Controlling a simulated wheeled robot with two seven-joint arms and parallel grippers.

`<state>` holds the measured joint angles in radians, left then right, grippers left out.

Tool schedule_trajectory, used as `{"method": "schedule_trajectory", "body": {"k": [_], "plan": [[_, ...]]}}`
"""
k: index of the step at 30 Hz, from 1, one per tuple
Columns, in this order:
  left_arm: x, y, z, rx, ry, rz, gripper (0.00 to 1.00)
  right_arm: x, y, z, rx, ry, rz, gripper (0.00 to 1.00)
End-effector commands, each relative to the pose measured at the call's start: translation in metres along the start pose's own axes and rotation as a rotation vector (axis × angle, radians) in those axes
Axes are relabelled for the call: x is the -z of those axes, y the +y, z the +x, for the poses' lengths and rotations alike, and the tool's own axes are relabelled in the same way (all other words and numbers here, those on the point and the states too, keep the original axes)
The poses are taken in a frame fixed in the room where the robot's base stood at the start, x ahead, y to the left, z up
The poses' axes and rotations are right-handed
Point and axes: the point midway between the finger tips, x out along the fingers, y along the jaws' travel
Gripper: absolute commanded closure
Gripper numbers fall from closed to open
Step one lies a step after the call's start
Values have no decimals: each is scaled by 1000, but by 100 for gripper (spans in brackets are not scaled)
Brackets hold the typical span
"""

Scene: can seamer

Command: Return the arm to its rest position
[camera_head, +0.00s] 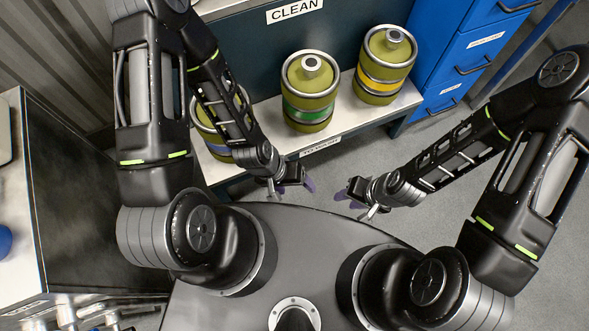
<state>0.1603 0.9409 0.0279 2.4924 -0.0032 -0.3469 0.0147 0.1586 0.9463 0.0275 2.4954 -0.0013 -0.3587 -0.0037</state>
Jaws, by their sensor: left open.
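My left gripper (293,187) is in front of the low shelf, near its front edge, and holds nothing that I can see. It is open. My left arm comes down from the upper left and covers part of a canister with a blue band (207,132). My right gripper (347,194) is over the floor to the right of the left one, with a clear gap between them. I cannot tell whether its fingers are apart. No object shows in it.
On the shelf (345,127) stand a green-banded canister (308,111) and a yellow-banded canister (379,84). A sign reading CLEAN (295,10) is above. Blue drawers (462,62) stand at right, a dark cabinet (85,200) at left. Grey floor (400,215) is clear.

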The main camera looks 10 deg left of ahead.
Motion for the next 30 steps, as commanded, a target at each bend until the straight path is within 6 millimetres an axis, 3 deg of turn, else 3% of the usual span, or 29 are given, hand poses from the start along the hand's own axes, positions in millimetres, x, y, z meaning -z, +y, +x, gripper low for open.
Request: {"method": "schedule_trajectory", "body": {"k": [11,14,22,25,30], "plan": [[-2,2,-4,1,3,18,29,0,-2,-5,0,0,2,64],[-2,9,-21,0,3,17,29,0,-9,-22,0,0,3,64],[-2,36,-90,-1,3,14,29,1,-36,-91,1,0,4,64],[-2,41,-103,-1,3,14,29,1,-41,-104,2,0,4,64],[-2,41,-103,-1,3,14,29,1,-41,-104,2,-1,4,64]]}}
